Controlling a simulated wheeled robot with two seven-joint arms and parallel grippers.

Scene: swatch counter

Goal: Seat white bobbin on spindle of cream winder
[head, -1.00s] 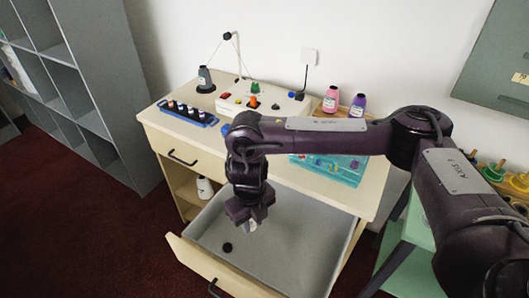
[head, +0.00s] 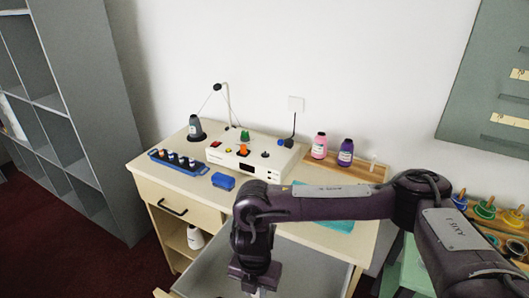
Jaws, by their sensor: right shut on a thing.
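The cream winder (head: 230,155) stands at the back of the counter, with a green cone and an orange piece on top. I cannot make out which part is its spindle. My right gripper (head: 254,286) is low at the bottom edge of the head view, above the open drawer. It is shut on a small white piece, the white bobbin (head: 262,293), which is mostly hidden by the jaws and the frame edge. The winder is farther back and higher in the picture, apart from the gripper. My left gripper is not in view.
A blue rack of small spools (head: 178,163), a blue block (head: 223,181) and a grey cone (head: 196,131) are at the counter's left. Pink (head: 319,146) and purple (head: 346,153) bottles stand at the right. The grey drawer (head: 212,272) is open below. A teal tray (head: 338,225) is partly behind my arm.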

